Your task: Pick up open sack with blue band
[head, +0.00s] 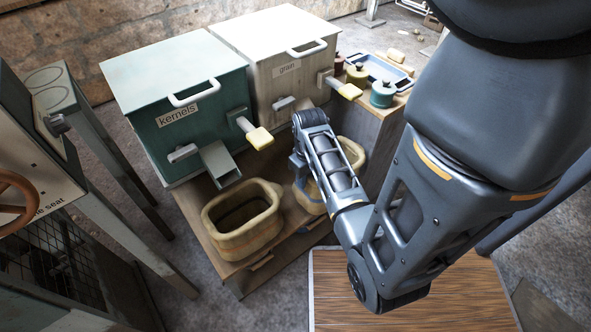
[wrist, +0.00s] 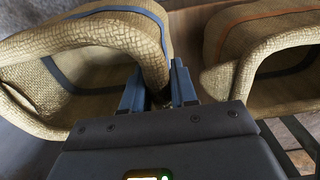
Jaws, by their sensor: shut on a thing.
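The open sack with the blue band shows in the wrist view (wrist: 105,68) as a tan woven sack with a thick rim and a blue stripe. In the head view (head: 309,199) it stands on the wooden stand, partly hidden behind my arm. My gripper (wrist: 158,95) is shut on its rim, one blue finger on each side of the wall. In the head view my gripper (head: 299,165) is mostly hidden by my wrist. The sack looks upright; whether its base touches the stand is hidden.
A second open sack (head: 240,222) with an orange band stands close to the left. Behind are a green kernels bin (head: 180,100) and a pale grain bin (head: 280,65) with chutes and handles. A blue tray (head: 382,72) and small pots stand at the right. A wooden surface (head: 400,292) lies in front.

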